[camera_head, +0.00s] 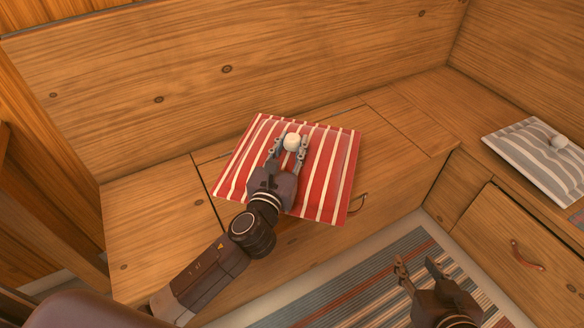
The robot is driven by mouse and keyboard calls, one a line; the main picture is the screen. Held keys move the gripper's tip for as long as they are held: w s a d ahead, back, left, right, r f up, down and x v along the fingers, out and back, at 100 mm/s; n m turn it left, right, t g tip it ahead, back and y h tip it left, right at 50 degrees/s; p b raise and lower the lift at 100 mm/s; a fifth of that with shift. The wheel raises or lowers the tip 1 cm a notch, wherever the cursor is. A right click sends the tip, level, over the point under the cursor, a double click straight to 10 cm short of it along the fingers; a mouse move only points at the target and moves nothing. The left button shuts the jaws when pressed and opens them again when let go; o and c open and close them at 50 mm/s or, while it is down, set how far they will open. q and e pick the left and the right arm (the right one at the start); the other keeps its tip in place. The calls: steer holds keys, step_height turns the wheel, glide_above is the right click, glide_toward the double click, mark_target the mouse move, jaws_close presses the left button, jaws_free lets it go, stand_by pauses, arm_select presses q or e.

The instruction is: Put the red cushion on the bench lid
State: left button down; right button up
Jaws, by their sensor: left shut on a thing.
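The red cushion (330,170) with white stripes lies over the bench lid (208,165), and its near edge reaches the bench's front edge. A white round knob (292,142) sits on the cushion's top. My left gripper (291,146) is shut on this knob, one finger on each side. The cushion covers much of the lid; whether it rests fully on it I cannot tell. My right gripper (418,268) is open and empty, low at the right above the striped rug, away from the cushion.
A grey striped cushion (530,160) with a white knob lies on the right-hand bench. Leather pulls show on the front of the middle bench (359,203) and on the right drawer (527,256). Wooden backrests rise behind. A striped rug (350,285) covers the floor. Bare bench top is free at left.

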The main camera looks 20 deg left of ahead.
mark_target(292, 155)
arm_select(q)
step_height(292, 155, down, 3)
steer(key=shift+f+b, duration=0.2)
steer(key=shift+b, duration=0.75)
steer(key=shift+f, duration=0.15)
step_height(292, 155, down, 4)
steer(key=shift+r+b, duration=0.2)
steer(key=shift+b, duration=1)
arm_select(e)
steer(key=w+a+r+t+y, duration=0.1)
steer(key=a+r+t+y, duration=0.1)
steer(key=r+t, duration=0.4)
steer(key=w+a+r+t+y, duration=0.1)
steer(key=r+t, duration=0.5)
steer(key=r, duration=1)
steer(key=shift+w+a+r+n+y, duration=0.3)
steer(key=shift+w+a+r+y, duration=0.1)
steer(key=shift+w+y, duration=0.25)
arm_select(q)
steer(key=shift+f, duration=0.1)
steer(key=c, duration=1.8)
jaws_free()
steer(key=shift+o, duration=1.4)
arm_select(e)
steer(key=shift+s+r, duration=0.1)
steer(key=shift+r, duration=0.1)
